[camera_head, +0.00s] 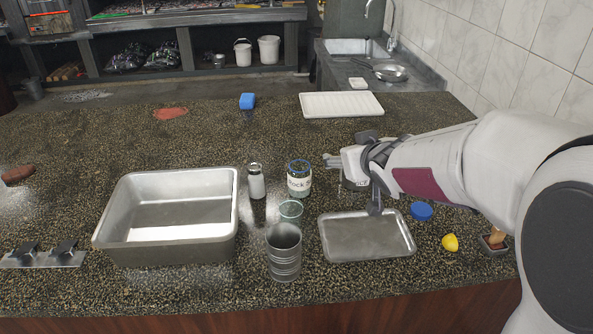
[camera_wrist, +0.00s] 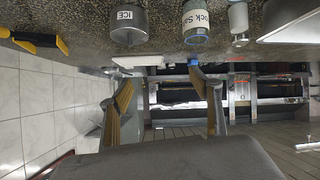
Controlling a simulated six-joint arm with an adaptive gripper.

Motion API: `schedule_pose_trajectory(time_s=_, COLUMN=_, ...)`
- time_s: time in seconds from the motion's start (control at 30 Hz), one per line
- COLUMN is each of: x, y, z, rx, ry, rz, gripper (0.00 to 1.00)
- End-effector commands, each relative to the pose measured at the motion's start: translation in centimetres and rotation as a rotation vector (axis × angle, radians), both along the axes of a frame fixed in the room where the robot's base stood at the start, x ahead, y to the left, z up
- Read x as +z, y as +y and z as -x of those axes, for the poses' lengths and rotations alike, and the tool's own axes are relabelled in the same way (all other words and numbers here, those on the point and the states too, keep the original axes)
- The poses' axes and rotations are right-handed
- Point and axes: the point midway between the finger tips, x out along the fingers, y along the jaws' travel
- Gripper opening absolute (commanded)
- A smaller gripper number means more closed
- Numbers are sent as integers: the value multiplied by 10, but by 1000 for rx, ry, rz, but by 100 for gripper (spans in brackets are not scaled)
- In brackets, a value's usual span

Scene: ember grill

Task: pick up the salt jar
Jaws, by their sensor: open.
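The salt jar (camera_head: 299,182) is clear glass with a blue rim and a white label. It stands upright on the dark speckled counter, near the middle of the head view. It also shows at the top of the wrist view (camera_wrist: 197,22), upside down, with part of the label reading "ock Sa". My gripper (camera_head: 370,172) is to the right of the jar, apart from it. Its two fingers are spread wide with nothing between them in the wrist view (camera_wrist: 155,88).
A metal can marked ICE (camera_wrist: 128,22) stands beside the jar, mostly hidden by my gripper in the head view. A shaker (camera_head: 256,181) stands left of the jar.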

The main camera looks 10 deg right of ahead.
Motion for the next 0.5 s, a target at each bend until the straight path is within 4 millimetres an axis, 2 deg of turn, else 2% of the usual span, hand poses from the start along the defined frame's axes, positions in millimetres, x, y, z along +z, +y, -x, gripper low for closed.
schedule_pose_trajectory(time_s=0.2, x=-22, y=20, z=-39, rx=93, ry=-43, rz=-36, gripper=64)
schedule_pose_trajectory(time_s=0.5, x=-59, y=55, z=-77, rx=237, ry=-85, rz=-115, gripper=64)
